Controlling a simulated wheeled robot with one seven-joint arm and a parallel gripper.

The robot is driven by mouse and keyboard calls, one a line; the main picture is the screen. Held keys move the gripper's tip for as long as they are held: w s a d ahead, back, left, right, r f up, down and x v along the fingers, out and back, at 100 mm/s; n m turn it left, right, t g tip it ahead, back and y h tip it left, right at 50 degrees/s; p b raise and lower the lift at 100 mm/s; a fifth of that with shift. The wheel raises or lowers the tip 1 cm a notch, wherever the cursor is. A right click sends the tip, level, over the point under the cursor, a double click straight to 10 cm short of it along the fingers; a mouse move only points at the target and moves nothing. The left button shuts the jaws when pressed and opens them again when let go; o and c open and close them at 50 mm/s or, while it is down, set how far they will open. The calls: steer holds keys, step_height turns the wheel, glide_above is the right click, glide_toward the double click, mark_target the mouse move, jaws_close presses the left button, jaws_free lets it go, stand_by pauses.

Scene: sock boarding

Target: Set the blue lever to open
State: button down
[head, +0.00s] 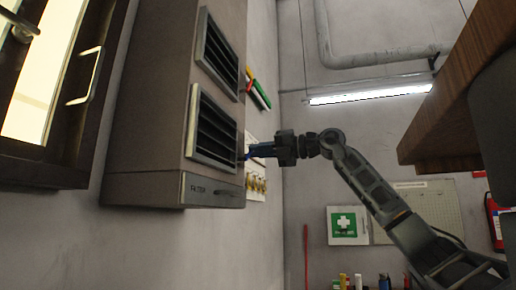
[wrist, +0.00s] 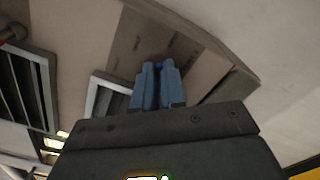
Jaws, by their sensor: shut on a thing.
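My gripper (head: 253,151) reaches in from the right to the right side face of a large beige cabinet (head: 150,130). Its blue-grey fingers also show in the wrist view (wrist: 157,72), close together. The blue lever (wrist: 158,66) shows only as a small dark blue bit between the fingertips, and a trace of it shows at the cabinet edge in the head view (head: 246,155). My gripper is shut on it. Most of the lever is hidden by the fingers, so its position cannot be told. Faint markings (wrist: 155,40) are on the panel near the fingertips.
Dark louvred vents (head: 213,127) are on the cabinet front, above a label strip (head: 210,190). Coloured handles (head: 257,90) and brass fittings (head: 256,185) are on the wall behind. A wooden overhang (head: 460,90) is at upper right. Open air lies around my arm.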

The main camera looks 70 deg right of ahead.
steer(key=shift+d+f+m, duration=0.25)
steer(key=shift+f+m, duration=0.1)
steer(key=shift+m, duration=0.55)
steer(key=shift+d+f+m, duration=0.2)
steer(key=shift+f+m, duration=0.1)
steer(key=shift+m, duration=0.6)
steer(key=c, duration=1.2)
jaws_free()
steer(key=shift+f, duration=0.1)
steer(key=s+b, duration=0.2)
steer(key=s, duration=0.5)
steer(key=shift+s+d, duration=0.3)
steer(key=shift+s, duration=0.1)
